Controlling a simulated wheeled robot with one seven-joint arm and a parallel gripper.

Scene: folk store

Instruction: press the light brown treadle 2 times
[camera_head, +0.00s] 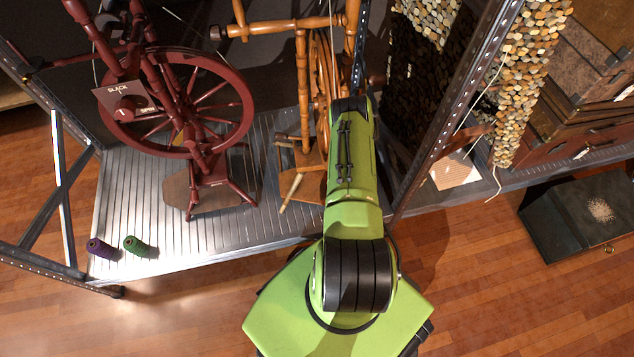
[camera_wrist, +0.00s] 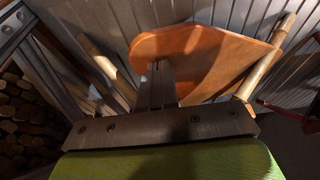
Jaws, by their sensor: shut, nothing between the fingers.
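The light brown treadle (camera_wrist: 215,55) is a rounded orange-brown board that fills the upper middle of the wrist view. In the head view the treadle (camera_head: 309,186) shows partly at the foot of the light brown spinning wheel (camera_head: 304,85), beside my green arm. My gripper (camera_wrist: 158,68) is shut and empty. Its fingertips overlap the left part of the board in the wrist view; I cannot tell whether they touch it. In the head view the arm hides my gripper.
A dark red spinning wheel (camera_head: 176,103) with its own brown treadle (camera_head: 190,190) stands left on the ribbed metal shelf (camera_head: 160,245). Purple (camera_head: 99,247) and green (camera_head: 135,245) spools lie at its front left. A metal post (camera_head: 455,110) rises right of my arm.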

